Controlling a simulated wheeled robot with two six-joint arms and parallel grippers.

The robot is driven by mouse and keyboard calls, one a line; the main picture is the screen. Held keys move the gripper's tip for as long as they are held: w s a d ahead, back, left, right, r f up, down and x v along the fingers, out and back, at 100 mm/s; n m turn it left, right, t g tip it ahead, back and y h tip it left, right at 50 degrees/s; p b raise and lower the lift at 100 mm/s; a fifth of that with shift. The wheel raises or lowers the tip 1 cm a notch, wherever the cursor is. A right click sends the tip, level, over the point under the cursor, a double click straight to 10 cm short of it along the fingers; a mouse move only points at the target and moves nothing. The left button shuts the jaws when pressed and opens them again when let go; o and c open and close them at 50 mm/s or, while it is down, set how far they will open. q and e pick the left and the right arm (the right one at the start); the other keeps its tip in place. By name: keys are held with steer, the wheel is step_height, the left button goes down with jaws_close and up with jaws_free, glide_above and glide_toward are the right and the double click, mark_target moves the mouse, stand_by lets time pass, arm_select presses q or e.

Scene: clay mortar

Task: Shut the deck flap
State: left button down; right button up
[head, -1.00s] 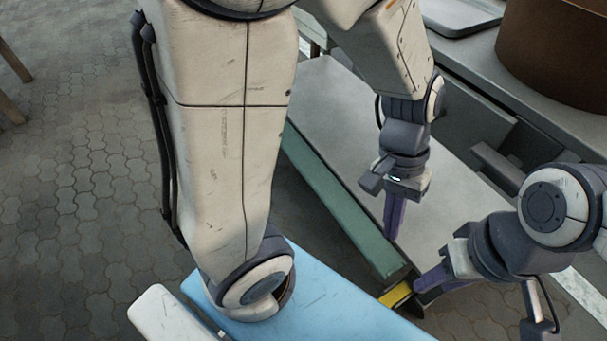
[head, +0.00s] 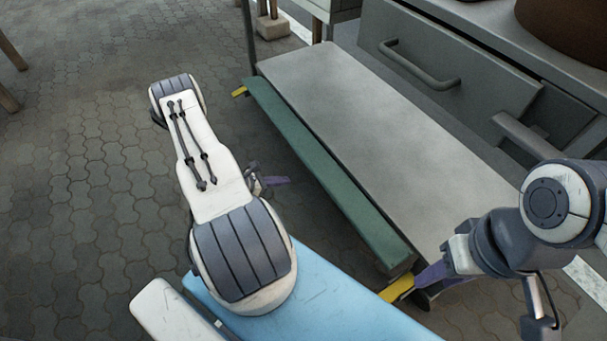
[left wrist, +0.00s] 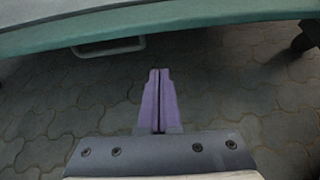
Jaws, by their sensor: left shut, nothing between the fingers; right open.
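The deck flap appears to be the long grey panel (head: 350,120) with a green outer edge (head: 330,185), standing out level from the grey cabinet. The green edge also crosses the top of the left wrist view (left wrist: 190,20). My left gripper (head: 276,181) is low on the outer side of the green edge, apart from it and partly hidden by my arm. Its purple fingers are shut and empty in the left wrist view (left wrist: 158,100), below the edge. My right gripper (head: 430,282) is open at the flap's near corner, close to a yellow piece (head: 398,289); contact is unclear.
The grey cabinet (head: 470,90) has a bar handle (head: 420,65) behind the flap. A brown round vessel (head: 570,25) stands on top. The paved floor (head: 90,190) to the left is clear. Another handle (left wrist: 110,47) shows under the edge in the left wrist view.

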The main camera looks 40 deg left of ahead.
mark_target(306, 152)
arm_select(q)
steer(key=a+f+b+x, duration=0.1)
steer(key=b+x, duration=0.4)
steer(key=x, duration=0.5)
steer(key=shift+n, duration=0.3)
steer(key=r, duration=0.2)
steer(key=r+b, duration=0.1)
steer(key=r, duration=0.1)
steer(key=shift+w+d+r, duration=0.1)
steer(key=shift+d, duration=0.15)
